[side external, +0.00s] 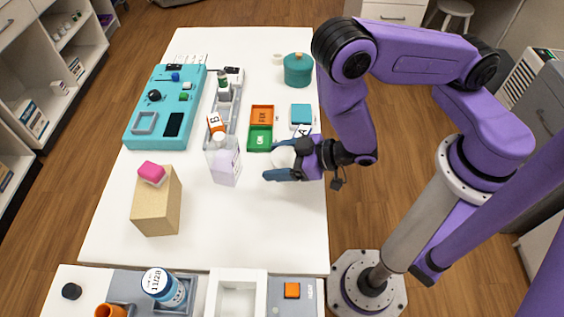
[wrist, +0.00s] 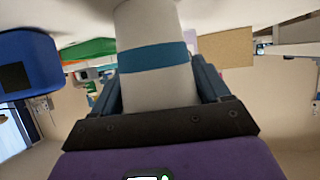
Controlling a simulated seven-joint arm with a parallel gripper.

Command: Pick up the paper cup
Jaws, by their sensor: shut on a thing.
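The paper cup (wrist: 150,85) is white with a blue band and fills the space between my fingers in the wrist view. My gripper (side external: 276,162) is shut on it, one finger on each side. In the side external view the cup (side external: 281,158) shows only as a small white patch between the dark blue fingers, right of the green bin. The rest of it is hidden by the gripper. I cannot tell whether the cup touches the table.
The green bin (side external: 260,138) and orange bin (side external: 262,115) lie just left of my gripper. A teal pot (side external: 298,70) stands behind. The white table (side external: 255,225) is clear in front.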

